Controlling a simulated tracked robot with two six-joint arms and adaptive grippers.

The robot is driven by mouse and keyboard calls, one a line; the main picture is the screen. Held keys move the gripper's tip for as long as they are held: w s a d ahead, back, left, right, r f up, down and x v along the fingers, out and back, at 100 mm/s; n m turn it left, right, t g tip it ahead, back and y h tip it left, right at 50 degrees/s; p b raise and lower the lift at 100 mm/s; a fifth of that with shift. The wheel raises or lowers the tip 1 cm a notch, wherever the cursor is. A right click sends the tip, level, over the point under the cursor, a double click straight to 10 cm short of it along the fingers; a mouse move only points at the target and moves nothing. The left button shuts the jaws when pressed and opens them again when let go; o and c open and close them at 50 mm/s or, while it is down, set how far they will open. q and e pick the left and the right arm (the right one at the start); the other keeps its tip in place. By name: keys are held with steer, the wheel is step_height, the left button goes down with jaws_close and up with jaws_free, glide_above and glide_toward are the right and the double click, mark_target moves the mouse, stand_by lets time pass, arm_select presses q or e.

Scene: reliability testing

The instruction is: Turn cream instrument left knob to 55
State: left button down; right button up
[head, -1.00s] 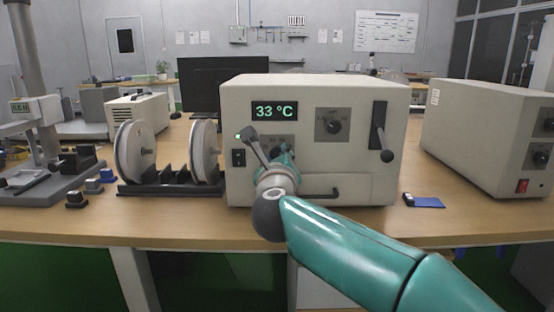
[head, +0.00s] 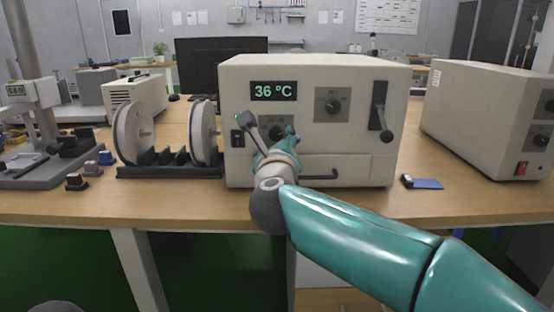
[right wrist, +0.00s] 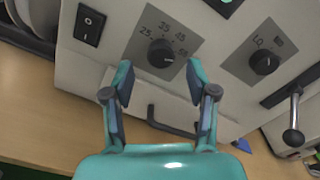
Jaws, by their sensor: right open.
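The cream instrument (head: 350,160) stands on the bench, and its green display (head: 273,91) reads 36 °C. Its left knob (right wrist: 161,53) is black, on a grey dial plate with printed numbers, in the right wrist view. Whether the fingertips touch the panel is unclear. My left gripper is not in view.
A right knob (head: 333,105), a lever (head: 381,110) and a handle bar (head: 320,177) are on the same front. A black power switch (head: 237,138) is left of the dial. Reels (head: 133,133) stand at left, another cream box (head: 480,120) at right.

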steer(key=s, duration=0.9)
steer(key=shift+s, duration=0.2)
steer(key=shift+f, duration=0.1)
